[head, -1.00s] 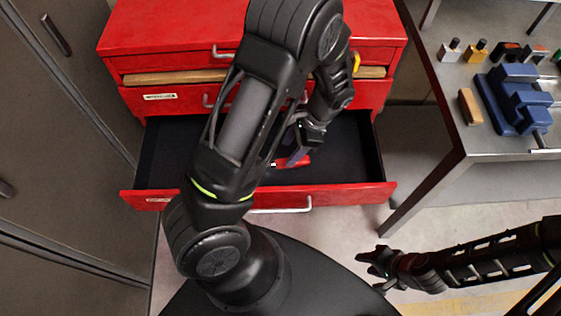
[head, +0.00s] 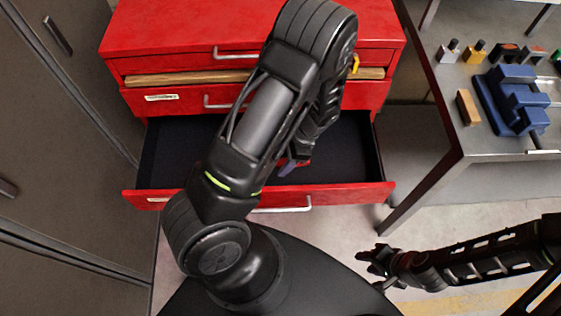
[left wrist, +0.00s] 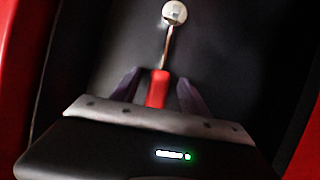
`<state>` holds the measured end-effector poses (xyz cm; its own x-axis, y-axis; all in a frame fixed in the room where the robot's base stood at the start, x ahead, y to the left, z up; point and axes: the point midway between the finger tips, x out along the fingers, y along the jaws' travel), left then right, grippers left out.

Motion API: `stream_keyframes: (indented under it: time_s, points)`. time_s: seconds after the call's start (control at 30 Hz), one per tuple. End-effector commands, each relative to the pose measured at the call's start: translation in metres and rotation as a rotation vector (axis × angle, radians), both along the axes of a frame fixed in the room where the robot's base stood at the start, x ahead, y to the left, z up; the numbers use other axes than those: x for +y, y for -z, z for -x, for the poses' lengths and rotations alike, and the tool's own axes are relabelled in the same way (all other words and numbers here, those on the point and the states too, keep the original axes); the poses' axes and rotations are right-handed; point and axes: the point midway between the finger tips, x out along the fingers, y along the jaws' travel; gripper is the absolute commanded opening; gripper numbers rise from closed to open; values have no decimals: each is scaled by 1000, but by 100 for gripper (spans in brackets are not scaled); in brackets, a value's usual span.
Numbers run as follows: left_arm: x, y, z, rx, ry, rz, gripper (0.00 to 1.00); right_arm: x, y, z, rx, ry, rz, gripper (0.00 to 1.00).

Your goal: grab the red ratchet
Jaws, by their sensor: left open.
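The red ratchet (left wrist: 157,88) lies in the open drawer (head: 174,160). In the left wrist view its bright metal shank and round head point away from my gripper. Its red handle is between the two fingers of my left gripper (left wrist: 159,80), which are apart with a gap on each side. The handle's near end is hidden behind the gripper body. In the head view my left gripper (head: 291,166) is down in the drawer near its front, and my arm hides most of the ratchet. My right gripper (head: 373,262) is away at the lower right, its finger gap unclear.
The drawer belongs to a red cabinet (head: 160,35); its red front (head: 345,194) and side walls surround my left gripper. At right a metal table (head: 443,75) holds a blue vise (head: 515,100), a wooden block (head: 468,107) and small bottles. Grey lockers stand at left.

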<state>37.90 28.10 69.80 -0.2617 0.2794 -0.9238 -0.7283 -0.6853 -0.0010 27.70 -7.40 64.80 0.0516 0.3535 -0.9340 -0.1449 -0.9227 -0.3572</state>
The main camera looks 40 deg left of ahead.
Motion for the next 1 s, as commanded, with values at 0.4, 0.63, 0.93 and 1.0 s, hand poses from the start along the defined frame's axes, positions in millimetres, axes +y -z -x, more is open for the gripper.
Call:
stream_keyframes:
  time_s: [0.4, 0.63, 0.93, 1.0]
  points:
    - [0, 0, 0, 0, 0, 0, 53, 0, 0, 0, 0, 0, 0, 36]
    - [0, 0, 0, 0, 0, 0, 38, 0, 0, 0, 0, 0, 0, 36]
    - [0, 0, 0, 0, 0, 0, 13, 0, 0, 0, 0, 0, 0, 36]
    - [0, 0, 0, 0, 1, 0, 8, 0, 0, 0, 0, 0, 0, 36]
